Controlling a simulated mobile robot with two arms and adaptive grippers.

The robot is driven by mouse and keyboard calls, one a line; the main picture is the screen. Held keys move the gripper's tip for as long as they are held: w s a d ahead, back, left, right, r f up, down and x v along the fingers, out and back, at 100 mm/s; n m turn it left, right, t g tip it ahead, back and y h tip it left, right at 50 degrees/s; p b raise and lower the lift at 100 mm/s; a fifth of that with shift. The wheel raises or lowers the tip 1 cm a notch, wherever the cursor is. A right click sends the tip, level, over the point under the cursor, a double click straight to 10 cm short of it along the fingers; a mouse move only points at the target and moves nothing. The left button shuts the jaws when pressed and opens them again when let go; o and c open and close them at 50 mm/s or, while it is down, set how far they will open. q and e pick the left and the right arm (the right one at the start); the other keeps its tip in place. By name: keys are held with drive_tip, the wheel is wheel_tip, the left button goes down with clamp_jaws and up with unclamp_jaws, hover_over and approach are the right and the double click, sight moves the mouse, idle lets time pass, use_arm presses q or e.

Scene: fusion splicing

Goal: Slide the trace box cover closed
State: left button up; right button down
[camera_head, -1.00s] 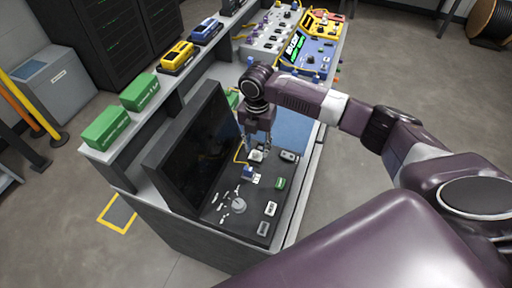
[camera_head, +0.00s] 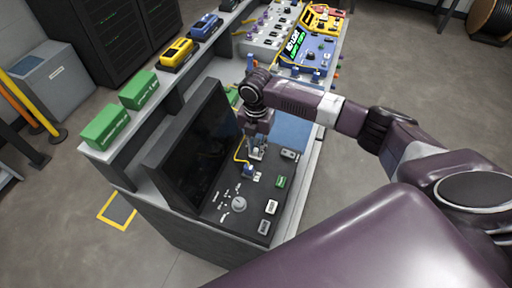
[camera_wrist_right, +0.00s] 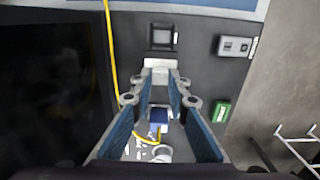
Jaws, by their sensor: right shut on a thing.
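The trace box (camera_wrist_right: 162,36), a small pale box with a dark square opening, sits on the black console panel, just beyond my right fingertips in the wrist view. My right gripper (camera_wrist_right: 160,75) points down at the panel, its fingertips close together on a small pale piece (camera_wrist_right: 160,64) at the near side of that opening, which looks like the cover. In the head view my right gripper (camera_head: 257,152) hides most of the box. How far the cover overlaps the opening is hard to tell. My left gripper is not in view.
A blue connector (camera_wrist_right: 158,117) with a yellow cable (camera_wrist_right: 112,50) lies near the fingers. A green button (camera_wrist_right: 222,112) and a grey switch (camera_wrist_right: 235,46) are on the right. A dark monitor (camera_head: 200,140) stands close on the left. A round knob (camera_head: 239,204) is nearer.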

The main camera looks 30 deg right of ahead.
drive_tip(key=shift+w+d, duration=0.15)
drive_tip(key=w+d+b, duration=0.1)
drive_tip(key=w+d, duration=0.2)
drive_tip(key=shift+d+b, duration=0.2)
drive_tip(key=shift+b, duration=0.2)
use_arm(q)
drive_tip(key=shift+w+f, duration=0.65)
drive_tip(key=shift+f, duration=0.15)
use_arm(e)
drive_tip(key=shift+r, duration=0.1)
drive_tip(key=c, duration=1.8)
unclamp_jaws()
drive_tip(key=shift+c, duration=0.2)
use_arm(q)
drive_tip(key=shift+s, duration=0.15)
use_arm(e)
wheel_tip(320, 180, up, 12)
